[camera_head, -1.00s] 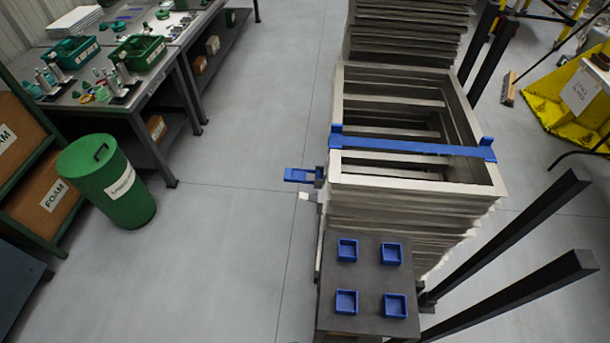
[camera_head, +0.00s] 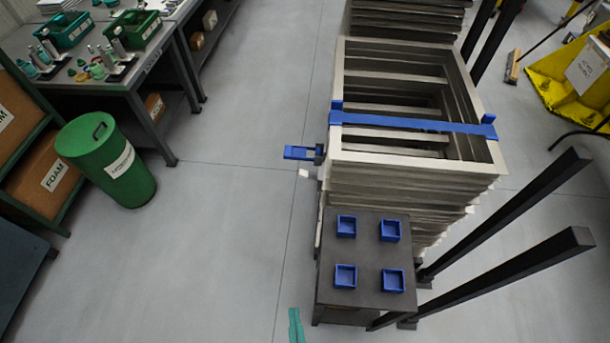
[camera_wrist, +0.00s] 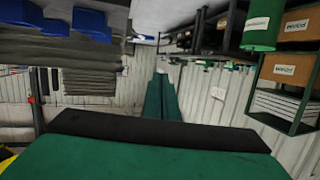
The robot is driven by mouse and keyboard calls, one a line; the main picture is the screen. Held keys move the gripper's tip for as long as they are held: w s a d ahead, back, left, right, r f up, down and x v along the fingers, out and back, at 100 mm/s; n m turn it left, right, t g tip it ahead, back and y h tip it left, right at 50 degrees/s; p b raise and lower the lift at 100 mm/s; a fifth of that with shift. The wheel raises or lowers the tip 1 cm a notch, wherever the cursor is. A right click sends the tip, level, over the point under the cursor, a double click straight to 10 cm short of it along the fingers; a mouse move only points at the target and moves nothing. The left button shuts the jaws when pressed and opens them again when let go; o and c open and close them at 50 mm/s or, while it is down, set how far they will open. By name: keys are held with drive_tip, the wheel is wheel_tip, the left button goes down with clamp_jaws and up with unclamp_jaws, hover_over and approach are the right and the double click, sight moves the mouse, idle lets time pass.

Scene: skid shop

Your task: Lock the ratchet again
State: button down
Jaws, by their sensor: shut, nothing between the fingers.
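The ratchet (camera_head: 319,155) is a small dark fitting on the left side of the frame stack, below the strap's left end. Its blue handle (camera_head: 300,153) sticks out to the left, away from the stack. A blue strap (camera_head: 410,122) runs across the top of the stack. My gripper (camera_head: 295,326) shows as green fingertips at the bottom edge of the head view, well short of the ratchet and apart from it. In the wrist view its green fingers (camera_wrist: 161,97) lie together with nothing between them. I cannot make out the ratchet in the wrist view.
A dark stand (camera_head: 365,255) with blue square cups is in front of the stack (camera_head: 400,190). Dark bars (camera_head: 500,265) jut out at the right. A green bin (camera_head: 105,160) and a workbench (camera_head: 120,85) are at the left. The floor left of the ratchet is clear.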

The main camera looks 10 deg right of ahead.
drive_tip(key=w+d+f+m+h, duration=0.15)
drive_tip(key=w+f, duration=0.25)
drive_tip(key=w, duration=0.5)
drive_tip(key=w+d+f+m, duration=0.2)
drive_tip(key=w+f, duration=0.1)
drive_tip(key=w, duration=0.6)
drive_tip(key=w+d+r+m, duration=0.1)
drive_tip(key=w+d, duration=0.1)
drive_tip(key=w, duration=0.7)
drive_tip(key=w+d+r+m+h, duration=0.1)
drive_tip(key=w+d, duration=0.2)
drive_tip(key=w, duration=0.6)
drive_tip(key=shift+d+m, duration=0.3)
drive_tip(key=shift+m, duration=0.05)
drive_tip(key=shift+w, duration=0.1)
hover_over(304, 176)
drive_tip(key=s, duration=0.2)
wheel_tip(304, 176, down, 2)
wheel_tip(304, 176, down, 2)
drive_tip(key=shift+w+f, duration=0.1)
drive_tip(key=shift+f, duration=0.05)
drive_tip(key=shift+w+a+f, duration=0.1)
drive_tip(key=shift+a+f, duration=0.2)
drive_tip(key=shift+f, duration=0.5)
drive_tip(key=shift+d, duration=0.1)
